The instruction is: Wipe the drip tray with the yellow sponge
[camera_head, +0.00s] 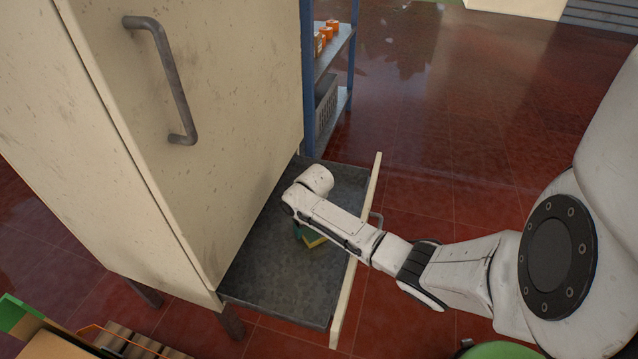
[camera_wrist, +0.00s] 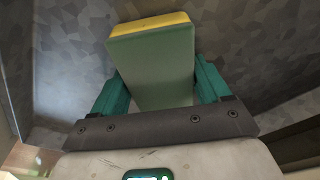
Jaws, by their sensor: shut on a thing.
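The drip tray (camera_head: 272,272) is a grey metal drawer pulled out from under the cream cabinet. Its mottled grey surface also fills the back of the wrist view (camera_wrist: 70,50). My gripper (camera_wrist: 155,85) has teal fingers, shut on the sponge (camera_wrist: 155,62). The sponge has a green face towards the wrist camera and a yellow layer at its far edge. In the head view the sponge (camera_head: 314,238) shows only as a small yellow and green piece under my wrist, over the tray. I cannot tell whether it touches the tray floor.
The cream cabinet (camera_head: 190,120) with a grey handle (camera_head: 172,85) stands over the tray's left side. The tray's pale front panel (camera_head: 352,262) forms its right edge. A blue shelf (camera_head: 335,65) holds orange items behind. Red tiled floor (camera_head: 440,150) is open to the right.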

